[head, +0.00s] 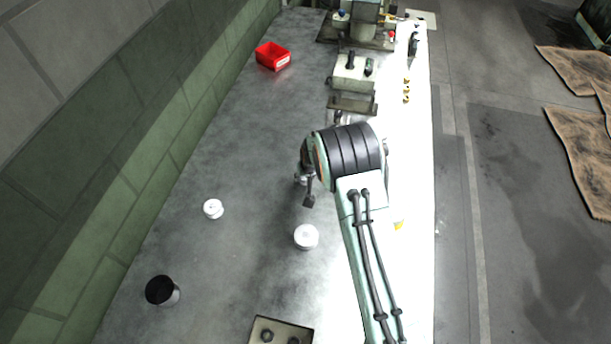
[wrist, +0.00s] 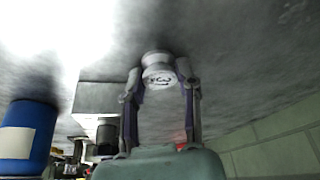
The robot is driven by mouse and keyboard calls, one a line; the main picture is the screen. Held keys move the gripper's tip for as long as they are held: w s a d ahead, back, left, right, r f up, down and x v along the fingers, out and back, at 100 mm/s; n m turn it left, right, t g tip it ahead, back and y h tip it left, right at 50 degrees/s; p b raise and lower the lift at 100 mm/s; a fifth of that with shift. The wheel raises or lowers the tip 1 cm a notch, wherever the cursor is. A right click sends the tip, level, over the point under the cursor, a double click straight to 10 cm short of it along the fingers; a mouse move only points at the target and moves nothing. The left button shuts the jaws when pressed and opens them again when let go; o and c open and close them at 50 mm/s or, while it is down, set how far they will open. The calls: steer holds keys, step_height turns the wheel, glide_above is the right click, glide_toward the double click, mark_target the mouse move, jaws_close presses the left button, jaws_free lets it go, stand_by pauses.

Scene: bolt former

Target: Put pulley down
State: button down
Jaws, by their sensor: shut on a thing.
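My gripper (wrist: 160,82) is shut on a pale, round, grooved pulley (wrist: 158,66), one finger on each side of it. The pulley's marked face is turned toward the wrist camera. The grey table surface lies close behind it, with a dark shadow around it; I cannot tell whether they touch. In the head view my gripper (head: 307,188) is over the middle of the table (head: 255,130), and the held pulley is mostly hidden there by my arm. Two similar white round parts stand on the table, one to the left (head: 213,209) and one nearer (head: 306,237).
A black cup (head: 162,290) stands at the near left, with a plate with dark knobs (head: 281,332) at the near edge. A red bin (head: 273,56) and machine blocks (head: 352,72) are farther back. A blue cylinder (wrist: 27,138) shows in the wrist view. The table's left middle is mostly clear.

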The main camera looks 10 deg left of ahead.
steer(key=shift+r, duration=0.55)
steer(key=s+d+r, duration=0.3)
steer(key=s+r, duration=0.3)
steer(key=s+d+r, duration=0.3)
steer(key=s+r, duration=0.3)
steer(key=s, duration=0.1)
steer(key=n+g+y, duration=0.1)
steer(key=n, duration=0.3)
glide_above(247, 248)
steer(key=d, duration=0.2)
step_height(247, 248, down, 5)
steer(key=shift+n, duration=0.3)
steer(key=f, duration=0.5)
steer(key=s+a+f, duration=0.1)
steer(key=f, duration=0.1)
steer(key=shift+f, duration=0.2)
steer(key=shift+f+y, duration=0.2)
steer(key=shift+y, duration=0.1)
